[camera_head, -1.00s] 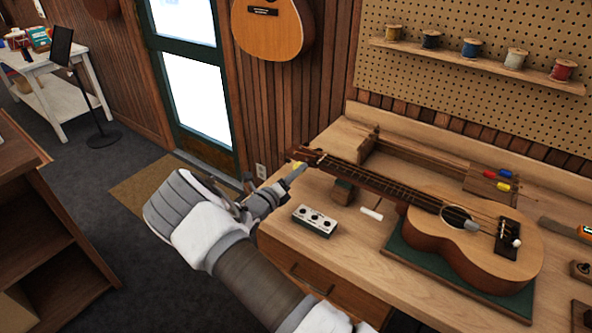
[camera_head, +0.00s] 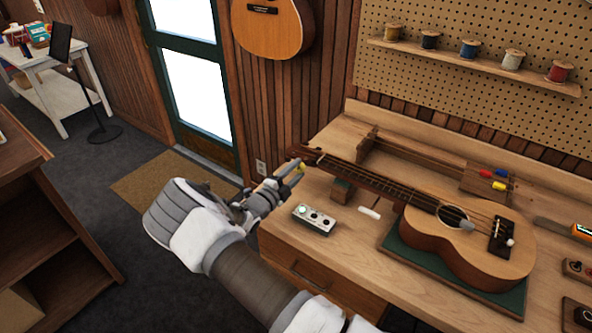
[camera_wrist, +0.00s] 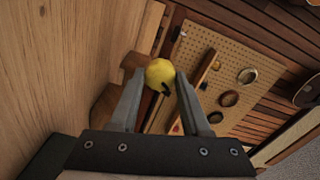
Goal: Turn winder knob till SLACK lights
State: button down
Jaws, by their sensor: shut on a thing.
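The yellow winder knob (camera_wrist: 159,73) is between my gripper's fingertips (camera_wrist: 163,80) in the wrist view, and the jaws are shut on it. A dark mark shows on its lower right side. In the head view my gripper (camera_head: 293,171) is at the headstock of the ukulele (camera_head: 466,243), which lies on its back on a green mat (camera_head: 410,256). A small grey box (camera_head: 314,219) with three round lamps stands on the bench in front of the neck. Its left lamp (camera_head: 302,211) glows pale green; the other two are dark. Its lettering is too small to read.
A wooden neck rest (camera_head: 342,191) and a small white piece (camera_head: 369,213) are on the bench (camera_head: 349,254) near the neck. A rack with coloured-handled tools (camera_head: 487,181) lies behind. Spools line the pegboard shelf. Open floor lies left of the bench.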

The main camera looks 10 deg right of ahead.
jog(key=shift+n, duration=1.2)
jog(key=c, duration=0.7)
grip_release()
jog(key=shift+o, duration=0.2)
jog(key=shift+s+a, duration=0.1)
jog(key=shift+a, duration=0.05)
jog(key=b+v, duration=0.1)
jog(key=v, duration=1.6)
jog(key=shift+r, duration=0.1)
